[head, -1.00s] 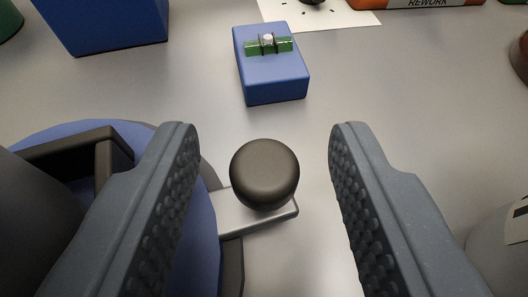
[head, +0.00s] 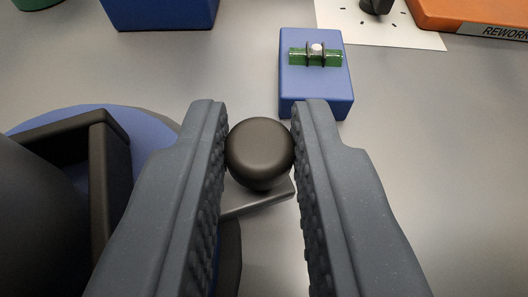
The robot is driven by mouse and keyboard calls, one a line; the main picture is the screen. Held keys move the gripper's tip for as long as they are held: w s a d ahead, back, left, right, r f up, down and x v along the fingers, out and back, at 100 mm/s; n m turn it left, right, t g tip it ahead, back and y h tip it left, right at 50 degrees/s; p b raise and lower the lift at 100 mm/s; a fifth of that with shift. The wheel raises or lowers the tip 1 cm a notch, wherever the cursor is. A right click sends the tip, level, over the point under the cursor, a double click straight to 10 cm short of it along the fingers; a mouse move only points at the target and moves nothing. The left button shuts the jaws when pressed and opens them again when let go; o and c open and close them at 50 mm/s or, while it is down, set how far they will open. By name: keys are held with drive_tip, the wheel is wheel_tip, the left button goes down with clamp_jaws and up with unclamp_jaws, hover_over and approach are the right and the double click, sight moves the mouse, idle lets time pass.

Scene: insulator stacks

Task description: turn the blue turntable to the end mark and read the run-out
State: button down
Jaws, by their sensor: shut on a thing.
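The blue turntable (head: 150,127) shows at the left, partly hidden by a dark frame on it and by my gripper. A grey metal arm (head: 262,198) sticks out from its side and carries a round black knob (head: 260,152). My gripper (head: 261,150) is shut on the knob, one finger on each side of it. A blue block (head: 316,95) with a green spirit level vial (head: 315,55) on top stands just beyond the right finger. No run-out dial that I can identify is in view.
A blue box (head: 160,10) stands at the back left. A white sheet with tick marks (head: 405,32) and a black knob (head: 376,5) lie at the back right, beside an orange tray labelled REWORK (head: 475,15). The grey table is clear at the right.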

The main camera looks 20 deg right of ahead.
drive_tip(key=shift+w, duration=0.15)
drive_tip(key=c, duration=1.3)
unclamp_jaws()
